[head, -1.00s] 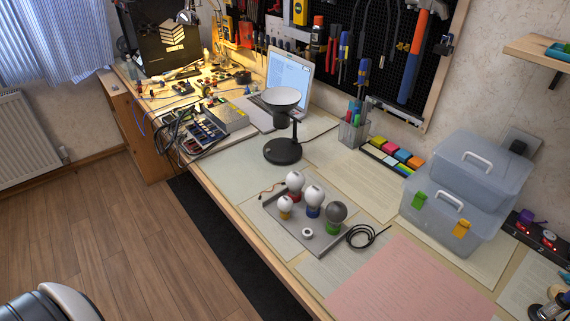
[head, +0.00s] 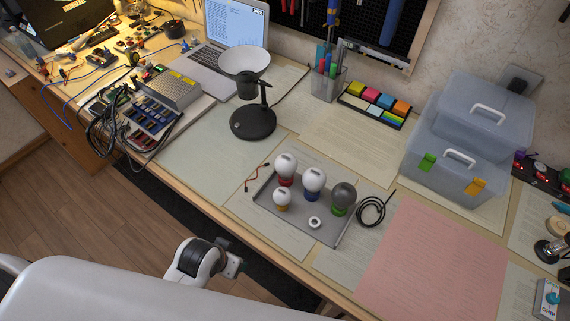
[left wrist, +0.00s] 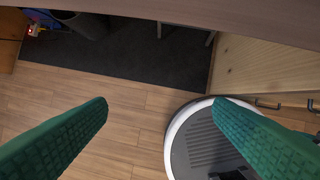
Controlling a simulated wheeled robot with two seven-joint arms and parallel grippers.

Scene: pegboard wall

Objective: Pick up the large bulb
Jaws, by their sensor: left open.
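Several bulbs stand upright in a shallow grey tray (head: 325,233) on the desk in the head view. One is white with a red base (head: 285,166), one white with a blue base (head: 313,180), and a smaller white one has a yellow base (head: 282,197). A dark grey bulb with a green base (head: 344,194) looks the largest. My left arm ends low near the desk's front edge, apart from the bulbs; its fingers are hard to make out there. In the left wrist view my left gripper (left wrist: 160,103) is open and empty, above the floor. My right gripper is not in view.
A black desk lamp (head: 253,122) stands behind the tray. A coiled black cable (head: 371,211) lies right of it. Clear storage boxes (head: 457,150) stand at the right. The pink sheet (head: 435,265) is bare. The desk edge (left wrist: 200,14) crosses the top of the wrist view.

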